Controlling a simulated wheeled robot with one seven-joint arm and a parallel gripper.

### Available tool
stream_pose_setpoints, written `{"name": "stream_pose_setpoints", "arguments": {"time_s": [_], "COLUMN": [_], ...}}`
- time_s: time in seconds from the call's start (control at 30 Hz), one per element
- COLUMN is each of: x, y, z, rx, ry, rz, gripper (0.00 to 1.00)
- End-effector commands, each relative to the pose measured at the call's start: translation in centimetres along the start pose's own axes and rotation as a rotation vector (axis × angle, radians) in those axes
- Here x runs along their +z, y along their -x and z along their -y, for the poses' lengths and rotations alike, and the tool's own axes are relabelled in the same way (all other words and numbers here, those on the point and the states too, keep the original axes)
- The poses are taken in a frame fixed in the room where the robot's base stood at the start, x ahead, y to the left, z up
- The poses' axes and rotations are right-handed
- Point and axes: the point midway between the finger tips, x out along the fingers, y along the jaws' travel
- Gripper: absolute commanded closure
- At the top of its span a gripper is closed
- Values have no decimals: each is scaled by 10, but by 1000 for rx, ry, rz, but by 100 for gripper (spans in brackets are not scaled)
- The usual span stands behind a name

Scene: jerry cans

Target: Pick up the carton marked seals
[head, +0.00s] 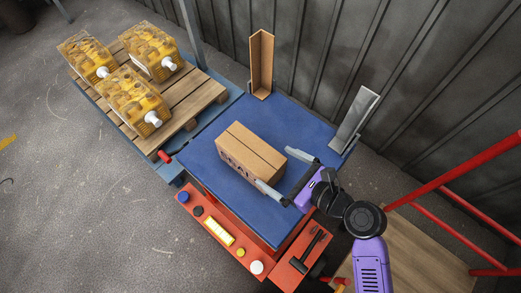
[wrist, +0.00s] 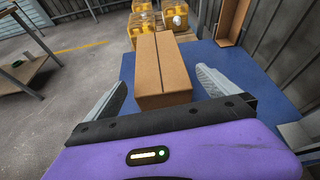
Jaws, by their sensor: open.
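A brown cardboard carton (head: 252,146) stands on the blue table top (head: 205,150). Dark lettering is on its near side, partly covered by a finger in the head view, so I cannot read all of it. My gripper (head: 283,172) is open at the carton's right end, with one finger near the lettered side and the other near the far side. In the wrist view the carton (wrist: 161,68) lies ahead between the two open fingers (wrist: 160,90). The fingers look apart from it, though the near finger's gap is hard to judge.
Several yellow jerry cans (head: 137,98) stand on a wooden pallet (head: 183,104) at left. An open upright cardboard piece (head: 261,64) and a grey metal channel (head: 353,118) stand at the table's back edge.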

Motion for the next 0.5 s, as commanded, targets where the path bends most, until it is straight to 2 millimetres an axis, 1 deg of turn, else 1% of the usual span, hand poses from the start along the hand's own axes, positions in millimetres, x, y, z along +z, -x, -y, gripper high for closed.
{"name": "stream_pose_setpoints", "arguments": {"time_s": [0.1,0.27,0.5], "x": [7,10,12], "y": [-7,-16,-40], "z": [0,-1,-1], "rx": [28,41,40], "ry": [-49,-72,-70], "rz": [18,24,24], "gripper": [0,0,0]}}
